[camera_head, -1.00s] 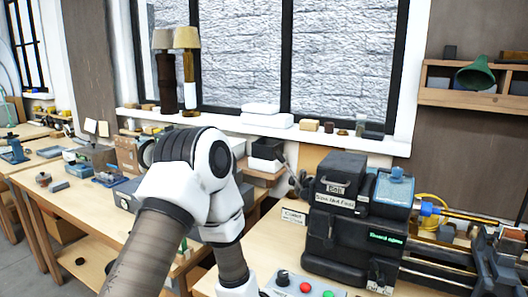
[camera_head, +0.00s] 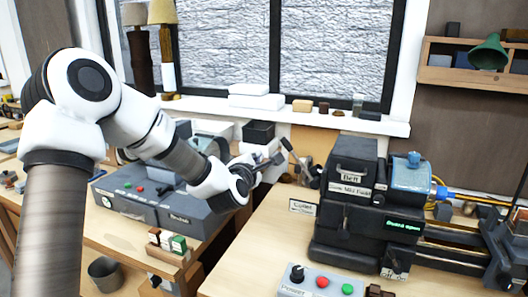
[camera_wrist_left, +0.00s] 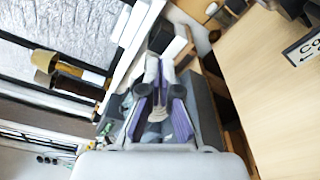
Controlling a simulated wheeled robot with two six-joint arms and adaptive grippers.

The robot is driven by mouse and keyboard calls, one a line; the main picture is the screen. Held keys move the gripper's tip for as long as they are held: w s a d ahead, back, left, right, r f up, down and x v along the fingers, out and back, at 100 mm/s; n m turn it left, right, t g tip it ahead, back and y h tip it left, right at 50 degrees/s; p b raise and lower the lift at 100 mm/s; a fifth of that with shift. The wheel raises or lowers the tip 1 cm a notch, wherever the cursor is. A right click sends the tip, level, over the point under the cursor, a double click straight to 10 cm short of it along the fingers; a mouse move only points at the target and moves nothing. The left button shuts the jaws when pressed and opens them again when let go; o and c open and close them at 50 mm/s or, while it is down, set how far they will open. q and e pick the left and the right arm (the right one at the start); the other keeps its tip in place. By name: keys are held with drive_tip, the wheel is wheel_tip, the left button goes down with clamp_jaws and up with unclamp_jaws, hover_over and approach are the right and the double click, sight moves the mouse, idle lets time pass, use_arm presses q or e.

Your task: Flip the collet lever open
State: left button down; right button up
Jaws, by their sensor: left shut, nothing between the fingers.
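The collet lever (camera_head: 298,158) is a thin dark arm with a thicker upper end. It leans up and to the left at the left side of the dark lathe headstock (camera_head: 343,200). The white "Collet" sign (camera_head: 302,207) stands in front of it and shows at the right edge of the left wrist view (camera_wrist_left: 305,47). My left gripper (camera_head: 272,162) is shut and empty, close to the left of the lever's upper end in the head view; contact cannot be told. The gripper's fingers (camera_wrist_left: 155,75) also show in the left wrist view. My right gripper is out of view.
A control box (camera_head: 320,284) with red and green buttons sits at the bench's front. A grey machine (camera_head: 150,200) stands on the left bench below my left arm. Wood bench top (camera_head: 262,245) in front of the sign is clear. The window sill lies behind.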

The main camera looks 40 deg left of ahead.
use_arm(q)
drive_tip(key=d+r+p+x, duration=0.1)
drive_tip(key=p+x, duration=0.2)
drive_tip(key=x, duration=0.4)
drive_tip(key=w+d+r+m+b, duration=0.1)
drive_tip(key=w+d+r+m, duration=0.1)
drive_tip(key=d, duration=0.4)
drive_tip(key=w+d+r+m+t+b, duration=0.1)
drive_tip(key=w+d+r+m+b, duration=0.1)
drive_tip(key=d+r+m, duration=0.2)
drive_tip(key=shift+d+m, duration=1.2)
